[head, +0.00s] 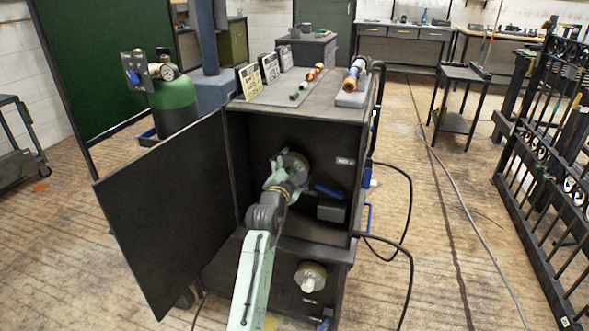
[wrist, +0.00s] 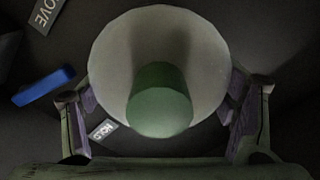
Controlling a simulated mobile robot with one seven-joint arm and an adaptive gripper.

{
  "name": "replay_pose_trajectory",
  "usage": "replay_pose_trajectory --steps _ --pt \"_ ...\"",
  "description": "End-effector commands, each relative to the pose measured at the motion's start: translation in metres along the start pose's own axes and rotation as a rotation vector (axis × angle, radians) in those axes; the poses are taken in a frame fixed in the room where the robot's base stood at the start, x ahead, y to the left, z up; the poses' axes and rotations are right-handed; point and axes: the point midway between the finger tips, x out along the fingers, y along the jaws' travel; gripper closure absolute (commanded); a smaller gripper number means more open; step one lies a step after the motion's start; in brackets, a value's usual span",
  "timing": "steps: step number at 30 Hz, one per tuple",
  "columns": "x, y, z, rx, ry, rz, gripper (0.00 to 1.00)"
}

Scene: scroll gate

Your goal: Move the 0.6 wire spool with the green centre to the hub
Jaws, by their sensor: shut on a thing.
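The wire spool with the green centre (wrist: 158,108) fills the middle of the wrist view, its pale round flange facing the camera. My gripper (wrist: 162,92) is shut on it, one finger on each side of the flange. In the head view the same spool (head: 297,162) shows inside the upper compartment of the open cabinet, partly behind my gripper (head: 285,176). The hub is not visible; I cannot tell whether the spool touches it.
The cabinet door (head: 165,215) stands open to the left. A blue lever (head: 328,191) is right of my gripper, and also shows in the wrist view (wrist: 44,86). A grey box (head: 331,211) is below it. Cables loop along the cabinet's right side.

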Motion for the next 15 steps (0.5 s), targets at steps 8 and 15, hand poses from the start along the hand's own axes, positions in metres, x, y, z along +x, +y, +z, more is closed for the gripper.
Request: replay_pose_trajectory --steps 8,15 --pt "0.0005 -0.0034 -0.003 0.003 0.006 -0.006 0.7" --pt "0.0028 -0.0036 -0.0029 0.003 0.006 -0.007 0.7"
